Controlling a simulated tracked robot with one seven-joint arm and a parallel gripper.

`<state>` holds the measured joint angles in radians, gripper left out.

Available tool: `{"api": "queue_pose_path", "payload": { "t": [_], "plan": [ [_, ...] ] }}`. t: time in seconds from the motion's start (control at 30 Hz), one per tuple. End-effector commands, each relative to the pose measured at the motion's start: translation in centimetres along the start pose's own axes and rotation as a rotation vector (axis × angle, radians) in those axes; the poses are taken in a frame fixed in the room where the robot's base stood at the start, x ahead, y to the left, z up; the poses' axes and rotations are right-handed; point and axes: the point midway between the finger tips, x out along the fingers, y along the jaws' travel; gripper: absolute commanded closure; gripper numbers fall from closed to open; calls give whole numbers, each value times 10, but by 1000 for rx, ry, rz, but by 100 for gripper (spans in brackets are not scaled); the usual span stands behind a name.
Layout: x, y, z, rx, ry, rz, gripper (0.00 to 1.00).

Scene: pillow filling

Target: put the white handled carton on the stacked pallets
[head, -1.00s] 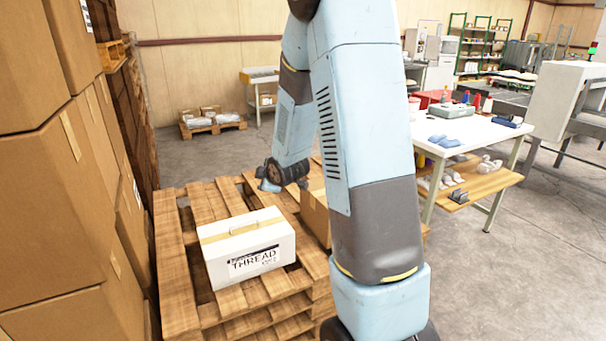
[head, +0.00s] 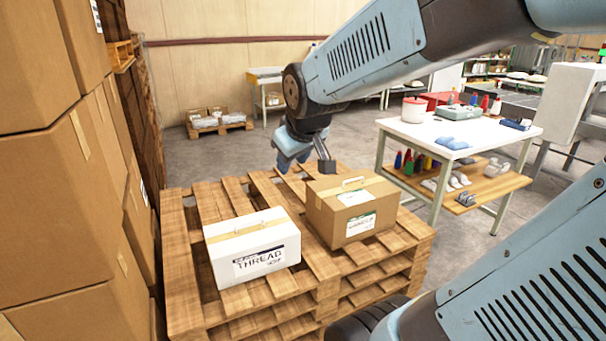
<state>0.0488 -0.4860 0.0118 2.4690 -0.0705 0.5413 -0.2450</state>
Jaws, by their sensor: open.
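The white carton (head: 222,258), marked THREAD, rests upright on the front left of the stacked pallets (head: 385,268). It has a tan tape strip and a handle on top. My gripper (head: 302,168) is open and empty above the back of the pallets, behind and to the right of the white carton and apart from it. A brown carton (head: 325,222) with a white handle and a label stands on the pallets to the right of the white one, close to my gripper.
Tall stacks of brown boxes (head: 60,190) line the left side. A white worktable (head: 455,135) with bottles and tools stands at the right. A low pallet with goods (head: 215,122) lies by the back wall. Open floor lies behind the stacked pallets.

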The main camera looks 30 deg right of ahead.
Motion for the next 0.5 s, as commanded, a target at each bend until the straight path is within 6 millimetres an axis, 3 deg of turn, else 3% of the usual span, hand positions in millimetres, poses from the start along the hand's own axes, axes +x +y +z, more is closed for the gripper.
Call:
{"api": "queue_pose_path", "payload": {
  "t": [0.2,0.5],
  "plan": [
    [-54,-22,41,162,-59,-45,59],
    [-84,-36,74,269,-114,-79,59]
  ]
}}
